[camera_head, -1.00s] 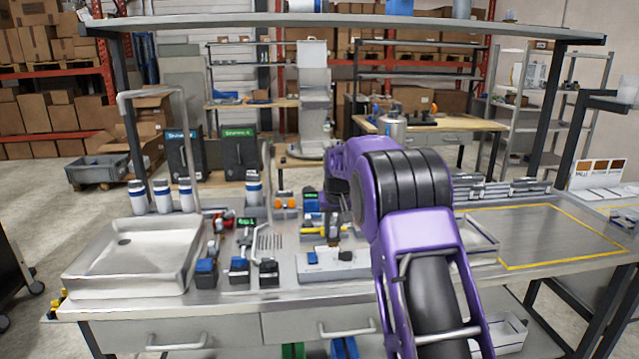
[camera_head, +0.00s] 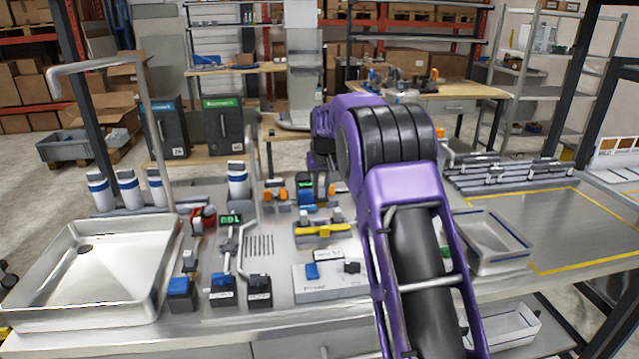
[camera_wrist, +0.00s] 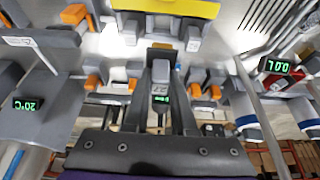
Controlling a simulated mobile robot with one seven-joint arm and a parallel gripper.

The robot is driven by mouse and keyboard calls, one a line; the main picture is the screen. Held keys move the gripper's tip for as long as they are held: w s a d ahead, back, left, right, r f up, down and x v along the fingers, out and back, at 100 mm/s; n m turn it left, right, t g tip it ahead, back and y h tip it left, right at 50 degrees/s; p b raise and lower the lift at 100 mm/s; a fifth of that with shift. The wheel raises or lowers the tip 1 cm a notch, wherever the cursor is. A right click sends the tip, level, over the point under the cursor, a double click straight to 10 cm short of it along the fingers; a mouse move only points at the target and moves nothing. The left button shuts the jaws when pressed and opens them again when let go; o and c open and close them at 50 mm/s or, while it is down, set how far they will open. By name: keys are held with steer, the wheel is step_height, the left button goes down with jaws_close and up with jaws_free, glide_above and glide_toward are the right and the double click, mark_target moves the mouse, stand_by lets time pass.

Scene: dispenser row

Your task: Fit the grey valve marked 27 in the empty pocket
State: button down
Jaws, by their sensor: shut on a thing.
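In the wrist view my gripper (camera_wrist: 162,64) is shut on a small grey valve (camera_wrist: 160,76) with a pale label. The label's number is small and looks like 27. A small green display shows just below the label. Grey holders with orange valves stand on both sides, including one at left (camera_wrist: 93,82) and one at right (camera_wrist: 215,92). I cannot clearly tell which pocket is empty. In the head view, my purple arm hides most of the gripper and the held valve.
A yellow bar (camera_head: 322,230) and a white box with a blue button (camera_head: 331,283) stand on the bench before the row. A sink (camera_head: 100,312) is at left, with white bottles (camera_head: 237,186) behind. An empty tray (camera_head: 490,253) is right of my arm.

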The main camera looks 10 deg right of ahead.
mark_target(321, 207)
steer(key=shift+s+f, duration=0.1)
steer(key=shift+f, duration=0.45)
steer(key=shift+f+b, duration=0.75)
steer(key=shift+f, duration=1.6)
steer(key=shift+f, duration=0.1)
steer(key=shift+f+b, duration=0.75)
steer(key=shift+f, duration=0.3)
steer(key=c, duration=0.7)
jaws_free()
steer(key=shift+o, duration=0.2)
steer(key=v, duration=1.7)
steer(key=shift+r+p, duration=0.25)
steer(key=shift+p, duration=0.1)
